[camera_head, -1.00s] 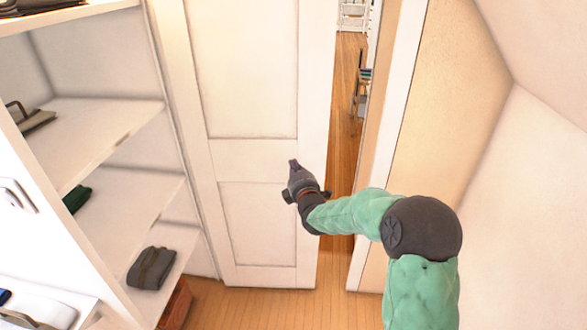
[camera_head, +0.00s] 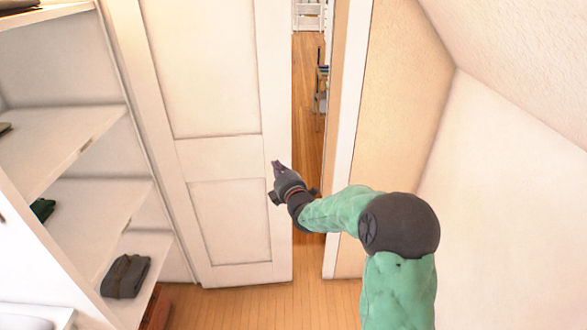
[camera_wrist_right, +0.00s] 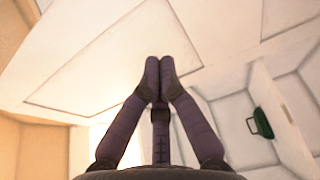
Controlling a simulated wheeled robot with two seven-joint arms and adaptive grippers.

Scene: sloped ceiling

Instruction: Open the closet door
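The white panelled closet door (camera_head: 222,157) stands ajar in the head view, with a narrow gap along its right edge. It also shows in the right wrist view (camera_wrist_right: 75,45), behind the fingers. My right gripper (camera_head: 277,166) is in front of the door near its right edge, at mid height. In the right wrist view my right gripper (camera_wrist_right: 159,66) has its fingertips together, with nothing visible between them. I cannot tell whether it touches the door. The handle is not visible. My left gripper is not in view.
White shelves (camera_head: 95,215) with folded dark items (camera_head: 125,276) stand to the left of the door. The door frame (camera_head: 345,150) and a beige wall (camera_head: 400,140) are on the right. Wooden floor (camera_head: 307,110) shows through the gap, with a bare sloped ceiling at the upper right.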

